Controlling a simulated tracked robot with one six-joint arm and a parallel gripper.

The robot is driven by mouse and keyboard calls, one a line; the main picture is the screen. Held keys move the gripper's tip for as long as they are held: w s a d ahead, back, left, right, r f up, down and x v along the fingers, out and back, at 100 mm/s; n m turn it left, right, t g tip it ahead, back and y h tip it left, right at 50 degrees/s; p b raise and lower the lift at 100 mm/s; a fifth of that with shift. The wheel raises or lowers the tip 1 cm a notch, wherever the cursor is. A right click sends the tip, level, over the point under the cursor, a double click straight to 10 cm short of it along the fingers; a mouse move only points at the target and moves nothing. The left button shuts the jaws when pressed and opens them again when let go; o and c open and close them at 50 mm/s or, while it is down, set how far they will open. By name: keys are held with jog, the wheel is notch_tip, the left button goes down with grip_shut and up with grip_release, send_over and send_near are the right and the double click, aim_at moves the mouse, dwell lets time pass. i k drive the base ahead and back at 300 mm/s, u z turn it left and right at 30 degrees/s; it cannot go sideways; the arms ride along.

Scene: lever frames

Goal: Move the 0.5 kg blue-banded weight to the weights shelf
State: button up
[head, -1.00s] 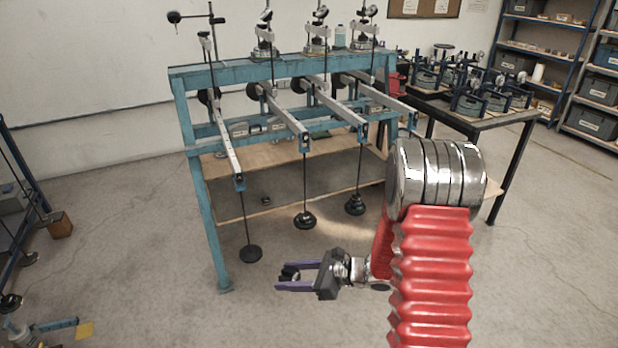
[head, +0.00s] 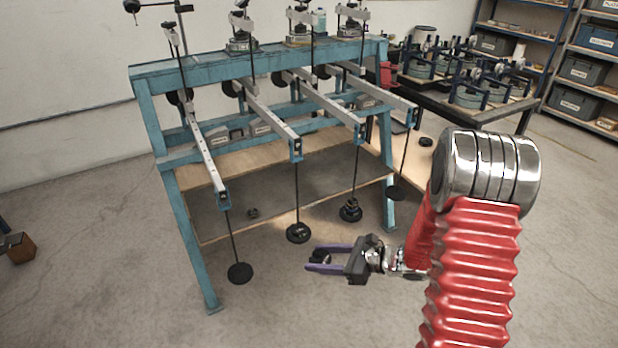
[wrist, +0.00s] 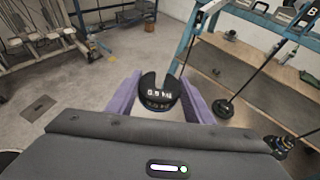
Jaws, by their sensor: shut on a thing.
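My gripper (head: 326,258) is shut on the blue-banded weight (wrist: 159,93), a black slotted disc marked 0.5 kg in the wrist view. In that view the weight sits between the two purple fingers, with its slot facing away from the palm. A blue edge shows below its label. In the head view the weight (head: 320,257) is a small dark shape between the fingers. My gripper is in front of the teal lever frame, right of and below a hanger's weights. I cannot tell which place is the weights shelf.
The teal frame (head: 196,245) carries several lever arms with hanging rods. Hangers with dark weights (head: 298,233) and (head: 350,210) hang close behind my gripper. An empty-looking hanger plate (head: 240,273) hangs at left. A wooden shelf (head: 300,217) spans the frame. Foreground floor is open.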

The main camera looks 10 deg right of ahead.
aim_at(308, 195)
jog(key=u, duration=0.1)
jog(key=i, duration=1)
jog(key=u, duration=0.5)
